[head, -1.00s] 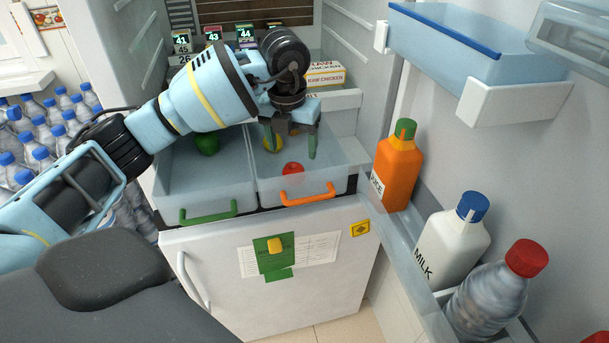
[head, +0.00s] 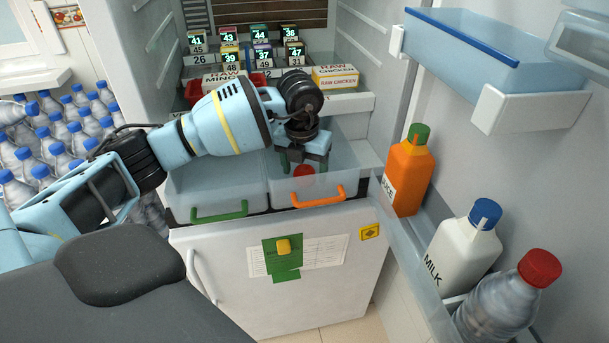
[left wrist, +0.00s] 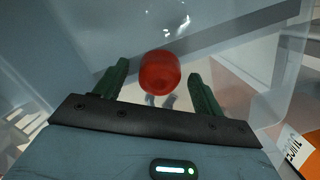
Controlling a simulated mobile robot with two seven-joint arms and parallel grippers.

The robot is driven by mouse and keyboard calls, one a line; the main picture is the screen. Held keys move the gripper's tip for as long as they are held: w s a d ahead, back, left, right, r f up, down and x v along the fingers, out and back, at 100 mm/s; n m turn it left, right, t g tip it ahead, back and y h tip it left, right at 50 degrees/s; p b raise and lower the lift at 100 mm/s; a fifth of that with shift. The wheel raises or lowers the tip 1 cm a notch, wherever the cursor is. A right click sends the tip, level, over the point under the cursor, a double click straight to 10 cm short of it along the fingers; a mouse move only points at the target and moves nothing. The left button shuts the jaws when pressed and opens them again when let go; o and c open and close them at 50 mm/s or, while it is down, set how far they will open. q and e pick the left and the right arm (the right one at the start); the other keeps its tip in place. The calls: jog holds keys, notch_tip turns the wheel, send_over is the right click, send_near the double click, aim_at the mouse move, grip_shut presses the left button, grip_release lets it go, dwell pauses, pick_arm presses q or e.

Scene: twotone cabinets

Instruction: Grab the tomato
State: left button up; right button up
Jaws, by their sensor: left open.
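The red tomato (head: 304,171) lies in the right-hand clear drawer (head: 345,172), the one with the orange handle. It also shows in the left wrist view (left wrist: 160,72), ahead of the fingertips and roughly centred between them. My left gripper (head: 304,168) is open and points down into that drawer, with its green fingers on either side of the tomato in the head view. In the left wrist view the open fingers (left wrist: 159,75) are apart and nothing is gripped. My right gripper is not in view.
A drawer with a green handle (head: 219,212) stands beside it on the left. Raw chicken boxes (head: 335,76) and small numbered cartons sit on the shelf behind. The open door at right holds an orange juice bottle (head: 408,175), milk (head: 462,250) and a water bottle (head: 507,300).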

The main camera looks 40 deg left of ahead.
aim_at(305, 170)
pick_arm(q)
jog(key=shift+f, duration=0.2)
jog(key=c, duration=1.1)
jog(key=shift+r, duration=0.15)
notch_tip(305, 170, up, 10)
